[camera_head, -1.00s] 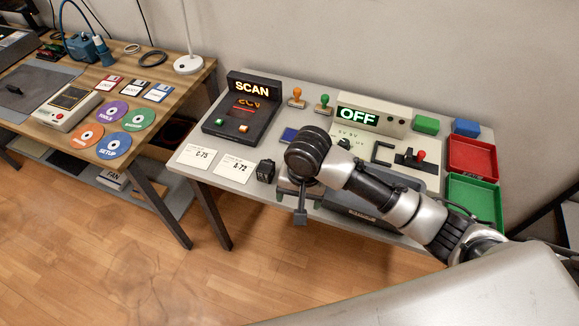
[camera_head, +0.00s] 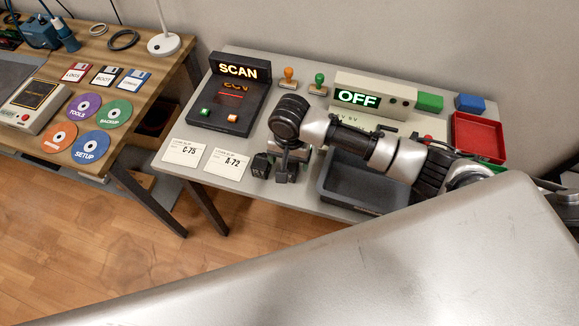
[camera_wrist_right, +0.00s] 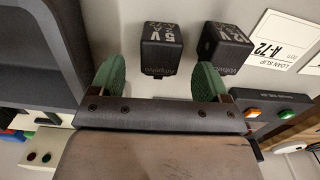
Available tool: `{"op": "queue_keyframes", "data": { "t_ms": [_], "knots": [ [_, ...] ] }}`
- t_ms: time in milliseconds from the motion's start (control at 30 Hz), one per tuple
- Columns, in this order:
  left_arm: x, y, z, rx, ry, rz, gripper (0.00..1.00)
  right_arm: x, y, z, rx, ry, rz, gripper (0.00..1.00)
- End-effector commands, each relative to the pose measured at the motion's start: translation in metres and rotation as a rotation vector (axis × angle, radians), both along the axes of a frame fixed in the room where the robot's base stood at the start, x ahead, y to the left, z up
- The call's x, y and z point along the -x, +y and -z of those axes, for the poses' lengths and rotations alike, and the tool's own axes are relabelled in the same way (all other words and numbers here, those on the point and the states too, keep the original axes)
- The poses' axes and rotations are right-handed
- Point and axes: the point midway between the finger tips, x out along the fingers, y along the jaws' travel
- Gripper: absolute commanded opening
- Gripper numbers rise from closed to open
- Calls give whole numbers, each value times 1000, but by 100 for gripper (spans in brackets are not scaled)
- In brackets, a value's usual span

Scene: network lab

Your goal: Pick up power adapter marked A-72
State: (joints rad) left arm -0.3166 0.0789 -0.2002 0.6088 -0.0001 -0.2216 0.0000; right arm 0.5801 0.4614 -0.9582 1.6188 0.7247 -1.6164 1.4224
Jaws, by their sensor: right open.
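Two black cube power adapters stand on the grey table, plain in the right wrist view: one lettered 5V 2A (camera_wrist_right: 161,48) and one lettered 12V (camera_wrist_right: 226,42). The 12V one is beside the slip marked A-72 (camera_wrist_right: 283,40), which also lies on the table in the head view (camera_head: 224,163). One black adapter (camera_head: 261,166) shows right of that slip in the head view; the other is hard to separate from my wrist parts. My right gripper (camera_wrist_right: 160,78) is open and empty, its green fingers short of the cubes. My left gripper is out of view.
A slip marked C-75 (camera_head: 183,152) lies left. A dark tray (camera_head: 345,190) is right of the gripper, the black SCAN unit (camera_head: 228,104) behind the slips, the OFF box (camera_head: 375,97) farther back. A red tray (camera_head: 478,138) is at right.

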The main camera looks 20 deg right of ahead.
Motion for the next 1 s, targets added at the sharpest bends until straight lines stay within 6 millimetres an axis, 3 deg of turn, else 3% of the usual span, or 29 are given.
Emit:
{"op": "queue_keyframes", "data": {
  "t_ms": [233,533,900,1000],
  "knots": [
    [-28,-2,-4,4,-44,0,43,-1,-1,36,2,2,-1,77],
    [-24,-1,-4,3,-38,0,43,-1,-1,42,1,1,-2,77],
    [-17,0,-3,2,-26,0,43,-1,-1,42,1,1,-2,21],
    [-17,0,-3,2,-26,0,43,-2,-1,42,1,-1,-2,19]
  ]
}}
